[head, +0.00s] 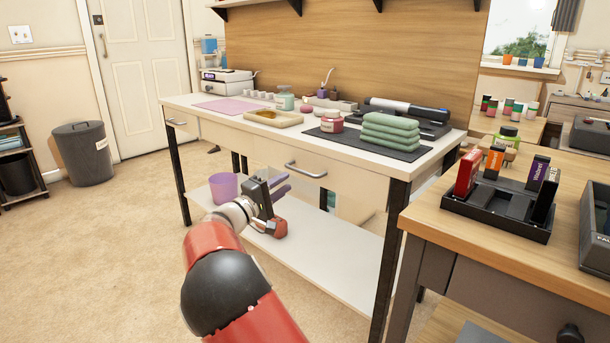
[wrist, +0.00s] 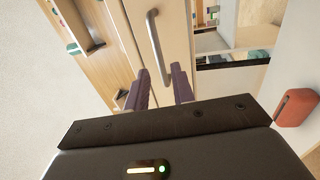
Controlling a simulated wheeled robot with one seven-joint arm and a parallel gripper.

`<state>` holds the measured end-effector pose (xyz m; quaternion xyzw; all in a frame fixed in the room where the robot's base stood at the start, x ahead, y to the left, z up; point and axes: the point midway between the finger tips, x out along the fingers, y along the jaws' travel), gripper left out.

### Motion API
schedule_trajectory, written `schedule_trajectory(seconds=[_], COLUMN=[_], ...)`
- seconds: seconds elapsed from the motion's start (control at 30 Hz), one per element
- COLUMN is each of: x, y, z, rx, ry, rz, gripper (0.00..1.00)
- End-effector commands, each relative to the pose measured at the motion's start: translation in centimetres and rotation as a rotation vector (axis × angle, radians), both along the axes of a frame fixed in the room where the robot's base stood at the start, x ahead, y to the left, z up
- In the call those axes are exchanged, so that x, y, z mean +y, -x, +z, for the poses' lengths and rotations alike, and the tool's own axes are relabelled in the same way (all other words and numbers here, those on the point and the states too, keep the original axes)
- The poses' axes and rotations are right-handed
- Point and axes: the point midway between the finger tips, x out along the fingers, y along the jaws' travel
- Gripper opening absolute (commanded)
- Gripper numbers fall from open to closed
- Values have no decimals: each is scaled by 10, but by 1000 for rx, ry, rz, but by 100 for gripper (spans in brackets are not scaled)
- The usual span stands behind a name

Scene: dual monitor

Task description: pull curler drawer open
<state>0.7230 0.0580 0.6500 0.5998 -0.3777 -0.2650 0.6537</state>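The drawer (head: 318,187) under the right part of the white worktop looks shut, with its front level with the desk. It has a silver bar handle (head: 305,171), which also shows in the wrist view (wrist: 156,45). My gripper (head: 284,184) is in front of the drawer, just below and left of the handle. In the wrist view its two dark purple fingers (wrist: 160,70) are apart, with the lower end of the handle lining up between their tips. Nothing is held. I cannot tell the exact gap to the handle. No curler is visible inside a drawer.
The worktop carries folded green towels (head: 390,136), a red jar (head: 332,121) and a wooden tray (head: 273,118). A lower shelf (head: 330,254) holds a purple bin (head: 223,187) and a red object (head: 274,228). A wooden table (head: 480,255) stands close on the right.

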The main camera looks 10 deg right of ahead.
Motion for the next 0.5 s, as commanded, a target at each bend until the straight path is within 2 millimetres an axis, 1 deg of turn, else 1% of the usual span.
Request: schedule_trajectory(seconds=[0.07, 0.3, 0.5], x=[-2, -33, -53], y=[-5, -27, -41], z=[2, 9, 13], rx=[-7, -4, -4], ry=[12, 10, 10], rz=[5, 3, 4], gripper=[25, 25, 25])
